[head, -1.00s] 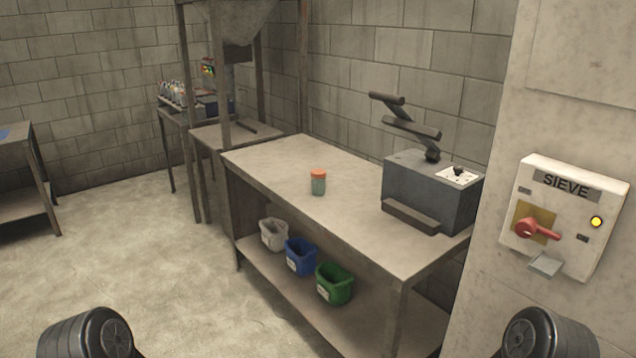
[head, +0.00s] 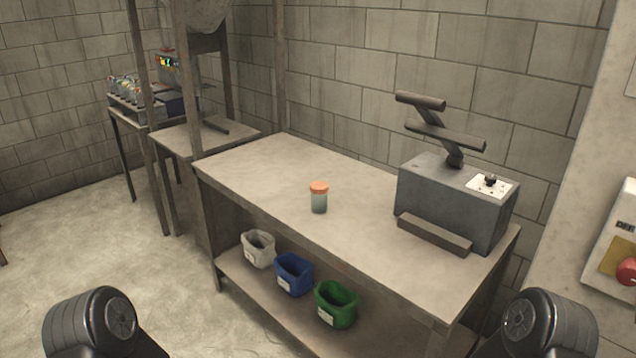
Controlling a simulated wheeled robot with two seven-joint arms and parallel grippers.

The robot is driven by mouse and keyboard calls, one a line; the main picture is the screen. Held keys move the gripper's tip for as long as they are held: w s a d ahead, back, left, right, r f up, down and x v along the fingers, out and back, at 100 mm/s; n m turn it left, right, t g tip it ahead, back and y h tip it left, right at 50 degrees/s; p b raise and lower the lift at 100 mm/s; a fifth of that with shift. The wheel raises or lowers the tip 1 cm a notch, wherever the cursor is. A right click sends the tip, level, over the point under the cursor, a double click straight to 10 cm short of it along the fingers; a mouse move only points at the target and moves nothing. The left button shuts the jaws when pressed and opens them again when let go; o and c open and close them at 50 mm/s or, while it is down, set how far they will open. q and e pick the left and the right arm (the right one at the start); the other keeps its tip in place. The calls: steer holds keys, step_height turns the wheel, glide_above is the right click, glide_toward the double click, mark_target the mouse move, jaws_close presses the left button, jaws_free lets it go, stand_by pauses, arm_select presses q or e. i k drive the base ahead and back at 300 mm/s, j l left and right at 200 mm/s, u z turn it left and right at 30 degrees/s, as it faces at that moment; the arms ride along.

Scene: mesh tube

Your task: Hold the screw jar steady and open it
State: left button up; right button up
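The screw jar (head: 319,198) stands upright on the workbench (head: 262,172), near the middle of its top and toward the front edge. It has a grey-green body and an orange lid, and the lid sits on the jar. Parts of my two arms show at the bottom left and bottom right corners. Neither gripper is in the picture, and nothing touches the jar.
A grey machine (head: 455,205) with dark bars stands on the bench's right end. White (head: 258,249), blue (head: 293,275) and green (head: 336,304) bins sit on the lower shelf. A wall switch box (head: 622,245) is at the right edge. The bench top around the jar is clear.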

mark_target(319, 203)
steer(key=i+j+z, duration=0.1)
steer(key=i+j, duration=0.2)
steer(key=i+j+z, duration=0.1)
steer(key=i+j, duration=0.2)
steer(key=j, duration=0.15)
steer(key=i+j+z, duration=0.1)
steer(key=i+j, duration=0.2)
steer(key=j, duration=0.15)
steer(key=i+j+z, duration=0.1)
steer(key=i+j, duration=0.15)
steer(key=j, duration=0.15)
